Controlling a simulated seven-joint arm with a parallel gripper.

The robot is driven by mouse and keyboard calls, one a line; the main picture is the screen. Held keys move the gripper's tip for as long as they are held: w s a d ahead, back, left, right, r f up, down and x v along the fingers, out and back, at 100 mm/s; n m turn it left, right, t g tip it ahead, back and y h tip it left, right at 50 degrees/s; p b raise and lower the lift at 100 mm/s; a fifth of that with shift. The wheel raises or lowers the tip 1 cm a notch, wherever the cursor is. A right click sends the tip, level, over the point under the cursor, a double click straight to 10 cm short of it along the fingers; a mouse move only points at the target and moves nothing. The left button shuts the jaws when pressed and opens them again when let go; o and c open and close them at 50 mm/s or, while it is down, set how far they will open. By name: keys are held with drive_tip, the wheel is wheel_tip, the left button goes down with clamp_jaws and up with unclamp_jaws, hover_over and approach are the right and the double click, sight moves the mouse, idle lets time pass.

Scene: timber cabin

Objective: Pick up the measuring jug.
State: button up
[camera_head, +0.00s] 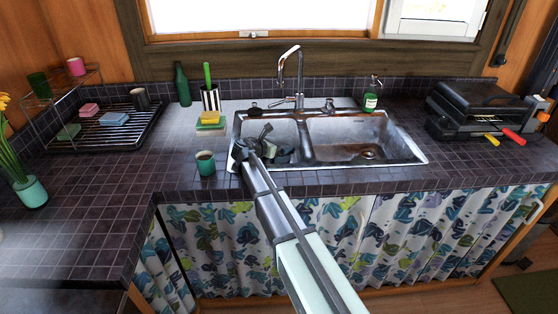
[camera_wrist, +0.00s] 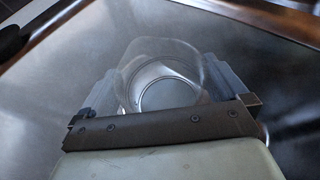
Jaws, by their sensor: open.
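The measuring jug (camera_wrist: 160,52) is clear, round and see-through. In the wrist view it stands in the metal sink, between the two fingers of my gripper (camera_wrist: 165,90). The fingers are open, one on each side of it; I cannot tell whether either touches it. The gripper's dark palm edge covers the jug's near part. In the head view my gripper (camera_head: 268,150) reaches down into the left basin of the sink (camera_head: 322,166), and I cannot make out the jug behind it.
A tap (camera_head: 299,75) rises behind the basins. A soap bottle (camera_head: 370,101) stands behind the right basin. The right basin is empty. A dish rack (camera_head: 105,125) lies far left.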

drive_tip(key=shift+c, duration=0.4)
drive_tip(key=c, duration=1.6)
drive_tip(key=shift+r, duration=0.2)
